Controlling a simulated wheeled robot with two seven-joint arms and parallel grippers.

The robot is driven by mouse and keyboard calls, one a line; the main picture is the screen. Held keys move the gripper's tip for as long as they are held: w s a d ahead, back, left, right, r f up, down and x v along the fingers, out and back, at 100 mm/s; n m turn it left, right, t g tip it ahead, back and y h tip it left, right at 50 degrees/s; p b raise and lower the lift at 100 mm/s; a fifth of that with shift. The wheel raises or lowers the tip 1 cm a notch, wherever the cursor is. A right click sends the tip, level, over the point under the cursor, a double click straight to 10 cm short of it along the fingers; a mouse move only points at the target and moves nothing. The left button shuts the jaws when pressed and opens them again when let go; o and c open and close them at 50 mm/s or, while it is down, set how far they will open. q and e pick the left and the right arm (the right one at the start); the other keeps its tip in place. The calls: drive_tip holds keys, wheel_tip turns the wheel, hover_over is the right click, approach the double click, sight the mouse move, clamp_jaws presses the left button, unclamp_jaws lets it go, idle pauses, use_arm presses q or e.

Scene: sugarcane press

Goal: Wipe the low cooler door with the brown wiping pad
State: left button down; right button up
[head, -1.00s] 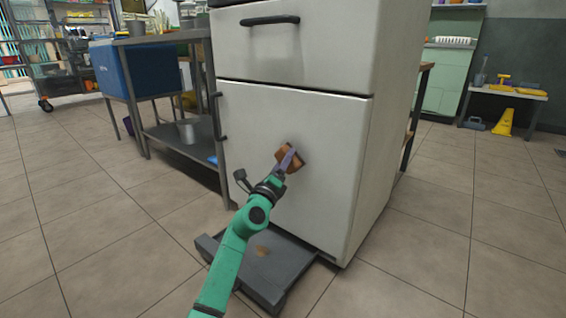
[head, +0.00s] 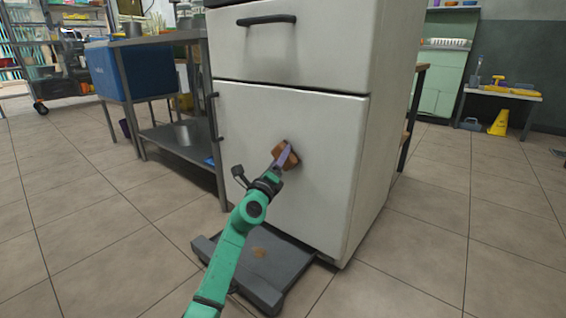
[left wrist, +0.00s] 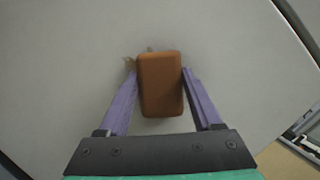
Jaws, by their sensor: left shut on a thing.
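The low cooler door (head: 255,125) is the white lower panel of the tall cooler, and it is shut. My left gripper (head: 285,160) is at the middle right of this door, shut on the brown wiping pad (head: 291,151). In the left wrist view the wiping pad (left wrist: 161,84) sits between the two purple fingers (left wrist: 160,95), against or very near the pale door surface (left wrist: 60,65). Contact cannot be told for certain. My right gripper is not in view.
A dark grey low platform (head: 262,268) lies on the floor before the cooler, under my left arm. A metal table (head: 180,138) with a blue box (head: 140,68) stands to the left. The tiled floor at right is open; a yellow cone (head: 499,122) stands farther back.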

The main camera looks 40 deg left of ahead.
sight(273, 156)
use_arm(q)
drive_tip(key=shift+a+f+b, duration=0.2)
drive_tip(key=shift+a+b, duration=0.3)
drive_tip(key=shift+a, duration=0.5)
drive_tip(key=shift+a+r, duration=0.1)
drive_tip(key=shift+a, duration=0.2)
drive_tip(key=shift+a+b, duration=0.3)
drive_tip(key=shift+b, duration=0.1)
drive_tip(key=a+b, duration=0.2)
drive_tip(key=a, duration=0.1)
drive_tip(key=shift+s+a+r, duration=0.1)
drive_tip(key=shift+s, duration=0.05)
drive_tip(key=shift+w+d, duration=0.2)
drive_tip(key=d+p, duration=0.3)
drive_tip(key=shift+w, duration=0.2)
drive_tip(key=shift+d, duration=0.4)
drive_tip(key=d+p, duration=0.3)
drive_tip(key=shift+d+r, duration=0.1)
drive_tip(key=shift+d, duration=0.3)
